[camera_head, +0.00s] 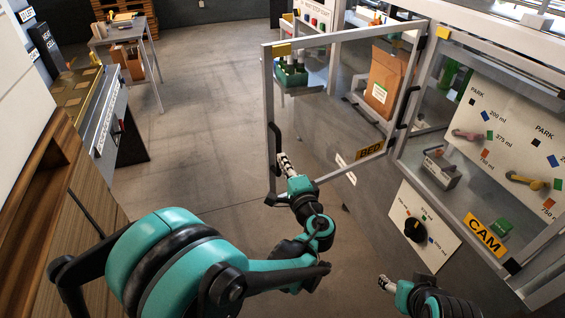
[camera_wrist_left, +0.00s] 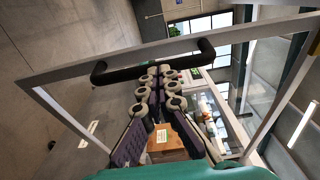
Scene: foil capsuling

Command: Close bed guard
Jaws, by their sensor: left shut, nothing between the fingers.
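The bed guard (camera_head: 268,120) is a clear panel in a grey metal frame with a yellow BED label (camera_head: 370,150). It stands swung open, hinged on its right side beside the machine. A black handle (camera_head: 279,168) is on its free left edge; the handle (camera_wrist_left: 120,70) also crosses the left wrist view. My left gripper (camera_head: 284,161) is at this handle with its fingers together and empty. Its fingertips (camera_wrist_left: 158,72) overlap the handle in the wrist view; I cannot tell whether they touch. My right gripper (camera_head: 386,284) is low at the right, apart from the guard, too small to read.
The CAM guard (camera_head: 485,236) stands right of the bed guard, in front of a panel with coloured markers. A cardboard box (camera_head: 384,80) shows behind the bed guard's panel. A dial plate (camera_head: 424,226) is on the machine front. The floor (camera_head: 200,130) left of the guard is clear.

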